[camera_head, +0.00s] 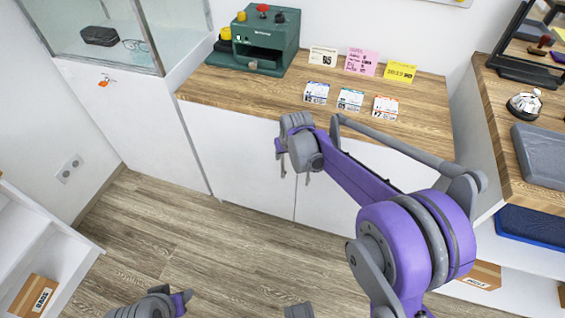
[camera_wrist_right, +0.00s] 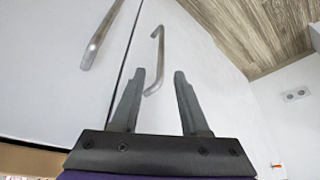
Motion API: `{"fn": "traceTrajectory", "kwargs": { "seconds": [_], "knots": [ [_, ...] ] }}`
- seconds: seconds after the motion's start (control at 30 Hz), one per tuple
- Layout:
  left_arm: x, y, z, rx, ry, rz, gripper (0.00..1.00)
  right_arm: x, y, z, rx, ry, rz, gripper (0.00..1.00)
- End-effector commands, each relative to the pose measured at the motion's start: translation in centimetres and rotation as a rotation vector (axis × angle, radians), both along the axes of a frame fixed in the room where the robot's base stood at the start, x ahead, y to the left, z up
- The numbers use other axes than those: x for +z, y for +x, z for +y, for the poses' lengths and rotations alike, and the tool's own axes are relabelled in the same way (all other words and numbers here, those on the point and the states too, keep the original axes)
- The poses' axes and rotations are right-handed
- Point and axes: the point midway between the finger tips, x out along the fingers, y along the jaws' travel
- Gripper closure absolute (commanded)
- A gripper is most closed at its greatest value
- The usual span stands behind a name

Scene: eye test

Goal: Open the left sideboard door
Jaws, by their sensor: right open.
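The sideboard (camera_head: 225,92) has a wooden top and two white doors. Its left door (camera_head: 245,165) looks shut, with a thin seam beside the right door. In the right wrist view the left door (camera_wrist_right: 205,60) has a bent metal bar handle (camera_wrist_right: 157,62). My right gripper (camera_head: 295,172) is in front of the doors near the seam. In the wrist view its fingers (camera_wrist_right: 160,74) are open, with the handle's lower end showing between them; contact is not visible. A grey and purple part of my left arm (camera_head: 152,304) shows at the bottom; its fingers cannot be made out.
The right door's handle (camera_wrist_right: 101,35) is across the seam. A glass-topped white cabinet (camera_head: 140,110) with a key stands left of the sideboard. A green machine (camera_head: 262,38) and several cards are on top. A wooden counter (camera_head: 500,110) is right. The floor (camera_head: 200,250) in front is clear.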

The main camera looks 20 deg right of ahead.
Motion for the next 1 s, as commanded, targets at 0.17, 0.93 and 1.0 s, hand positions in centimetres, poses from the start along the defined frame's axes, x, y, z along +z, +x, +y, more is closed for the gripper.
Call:
{"fn": "traceTrajectory", "kwargs": {
  "seconds": [0.17, 0.93, 1.0],
  "knots": [
    [-1.4, 0.2, 0.0, 0.000, 0.000, 0.004, 0.50, -3.6, 1.5, 0.0, 0.000, 0.000, 0.000, 0.55],
    [-2.4, 0.3, 0.0, 0.000, 0.000, 0.007, 0.50, -7.2, 3.0, 0.0, 0.000, 0.000, 0.000, 0.77],
    [-2.4, 0.3, 0.0, 0.000, 0.000, 0.007, 0.50, -7.2, 2.9, 0.0, 0.000, 0.000, 0.000, 0.89]
  ]
}}
